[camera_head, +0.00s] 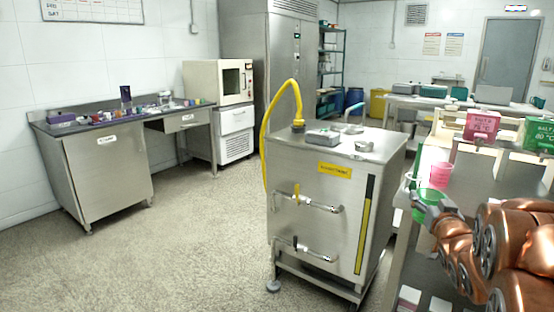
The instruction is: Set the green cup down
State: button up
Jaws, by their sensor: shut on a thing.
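The green cup (429,196) is at the right of the head view, at the left edge of the right-hand bench (408,181). My gripper (422,204) is shut on it, and the grey fingers hide part of its wall. I cannot tell whether the cup's base touches a surface. A pink cup (440,174) stands on the bench just behind the green cup.
A steel cabinet (310,230) with a yellow hose (267,120) stands left of the bench. Pink (482,126) and green (538,135) boxes sit on a raised shelf behind my arm. The floor (180,250) at the left is clear.

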jog(key=w+a+f+n+y, duration=0.1)
jog(key=w+a+f+y, duration=0.15)
jog(key=w+a, duration=0.65)
jog(key=w+a+f+n+y, duration=0.1)
jog(key=w+a+f+n, duration=0.2)
jog(key=a, duration=1.2)
notch_tip(320, 180, up, 27)
jog(key=m+p, duration=0.1)
jog(key=p, duration=2.6)
jog(key=shift+w+f+p, duration=0.15)
jog(key=shift+p, duration=0.15)
